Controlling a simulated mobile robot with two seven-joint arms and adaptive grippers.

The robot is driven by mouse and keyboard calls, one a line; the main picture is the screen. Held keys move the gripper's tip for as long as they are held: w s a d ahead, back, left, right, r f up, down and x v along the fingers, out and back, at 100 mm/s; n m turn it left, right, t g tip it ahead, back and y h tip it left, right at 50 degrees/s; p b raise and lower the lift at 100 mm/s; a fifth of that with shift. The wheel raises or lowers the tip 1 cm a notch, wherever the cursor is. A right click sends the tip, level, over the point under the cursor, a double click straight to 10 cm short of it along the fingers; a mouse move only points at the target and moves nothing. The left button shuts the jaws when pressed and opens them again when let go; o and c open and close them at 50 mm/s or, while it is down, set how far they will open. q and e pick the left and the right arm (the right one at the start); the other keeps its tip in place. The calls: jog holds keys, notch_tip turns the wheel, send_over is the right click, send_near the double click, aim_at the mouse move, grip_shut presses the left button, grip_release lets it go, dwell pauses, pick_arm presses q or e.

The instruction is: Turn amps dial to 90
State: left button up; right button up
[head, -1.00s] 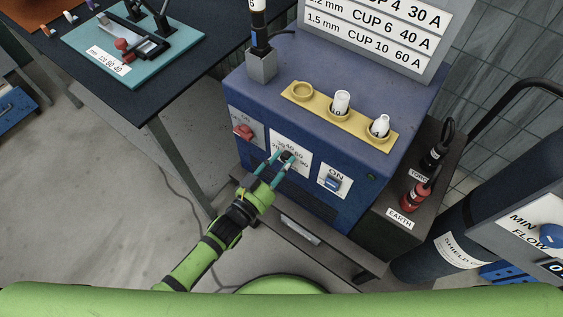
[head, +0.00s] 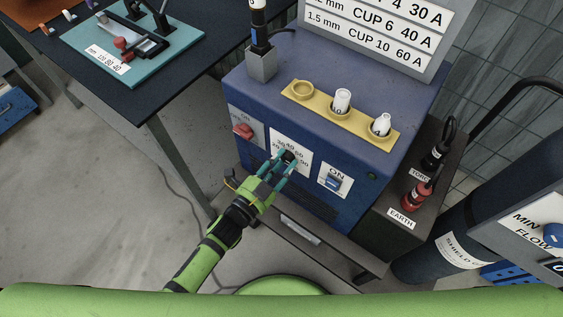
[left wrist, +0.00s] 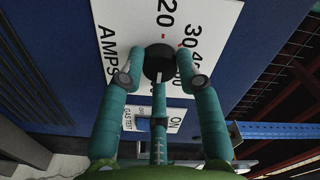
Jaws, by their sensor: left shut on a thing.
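The amps dial (head: 289,155) is a small black knob on a white scale plate (head: 277,147) on the front of the blue welding machine. My left gripper (head: 284,164) is shut on the dial. In the left wrist view the black dial (left wrist: 158,60) sits between the teal fingers of my left gripper (left wrist: 162,72). The word AMPS and the numbers 20 and 30 show on the plate there; other numbers are partly covered. A pale line shows on the dial, but its exact setting cannot be read. My right gripper is not in view.
A yellow cup holder (head: 300,91) is on top of the machine. A gas cylinder (head: 440,240) stands at the right, and a dark table (head: 160,100) at the left.

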pick_arm(q)
jog(key=shift+r, duration=0.15)
dwell(0.3)
jog(key=o, duration=1.1)
jog(key=shift+d, duration=0.1)
jog(key=shift+o, duration=0.2)
jog(key=shift+s+a, duration=0.15)
jog(key=shift+a, duration=0.05)
jog(key=v, duration=1.1)
jog(key=shift+s, duration=0.25)
jog(key=shift+a, duration=0.1)
